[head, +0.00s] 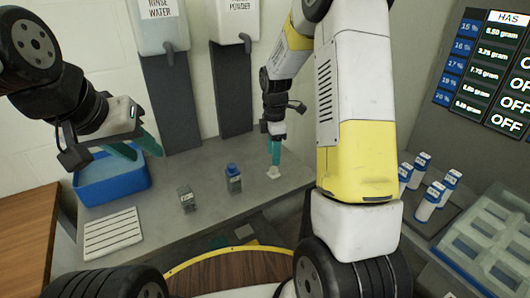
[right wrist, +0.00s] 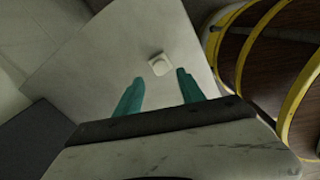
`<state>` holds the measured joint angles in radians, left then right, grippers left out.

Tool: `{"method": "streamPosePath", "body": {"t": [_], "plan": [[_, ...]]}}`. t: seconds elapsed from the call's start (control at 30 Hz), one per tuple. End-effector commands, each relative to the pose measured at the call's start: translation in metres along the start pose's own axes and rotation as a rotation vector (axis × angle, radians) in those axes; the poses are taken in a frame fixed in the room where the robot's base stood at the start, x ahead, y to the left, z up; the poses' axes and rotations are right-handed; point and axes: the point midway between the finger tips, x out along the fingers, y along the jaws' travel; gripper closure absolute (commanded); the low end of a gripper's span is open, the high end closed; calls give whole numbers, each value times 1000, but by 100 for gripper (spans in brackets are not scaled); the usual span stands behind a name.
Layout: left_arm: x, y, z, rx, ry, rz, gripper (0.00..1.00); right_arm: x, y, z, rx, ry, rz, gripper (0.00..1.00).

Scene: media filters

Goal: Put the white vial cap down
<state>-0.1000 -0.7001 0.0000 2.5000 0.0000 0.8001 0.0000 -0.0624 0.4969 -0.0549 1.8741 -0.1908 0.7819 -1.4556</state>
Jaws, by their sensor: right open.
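The white vial cap (right wrist: 158,65) lies on the grey counter, between and just beyond my right gripper's fingertips in the right wrist view. It also shows as a small white piece (head: 272,173) on the counter in the head view, right below the fingertips. My right gripper (head: 275,158) points down over it with its teal fingers apart, and the right wrist view shows the open fingers (right wrist: 158,85) with a gap to the cap. My left gripper (head: 140,150) hangs over the blue basin at the left, with its teal fingers apart and nothing seen between them.
A dark vial with a blue cap (head: 233,178) and a small uncapped vial (head: 187,197) stand left of the right gripper. A blue basin (head: 113,190) and white ribbed rack (head: 112,233) are further left. Several blue-capped bottles (head: 428,201) stand at right. The counter edge is near the cap.

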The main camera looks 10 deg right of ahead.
Motion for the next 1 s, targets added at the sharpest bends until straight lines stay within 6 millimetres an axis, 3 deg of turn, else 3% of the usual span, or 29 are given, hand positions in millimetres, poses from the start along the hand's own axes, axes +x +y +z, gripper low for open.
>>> {"method": "streamPosePath", "body": {"t": [0.2, 0.4, 0.57, 0.8, 1.0], "plan": [[0, 0, 0, 0, 0, 0, 64, -43, 1, 0, 1, 0, 3, 54], [0, 0, 0, 0, 0, 0, 64, -63, -1, 0, 7, 1, 3, 54], [0, 0, 0, 0, 0, 0, 64, -96, -18, -1, 139, 22, 54, 54], [0, 0, 0, 0, 0, 0, 64, -175, -94, -9, 626, 147, 199, 54], [0, 0, 0, 0, 0, 0, 64, -211, -168, -17, 1050, 320, 281, 54]]}}
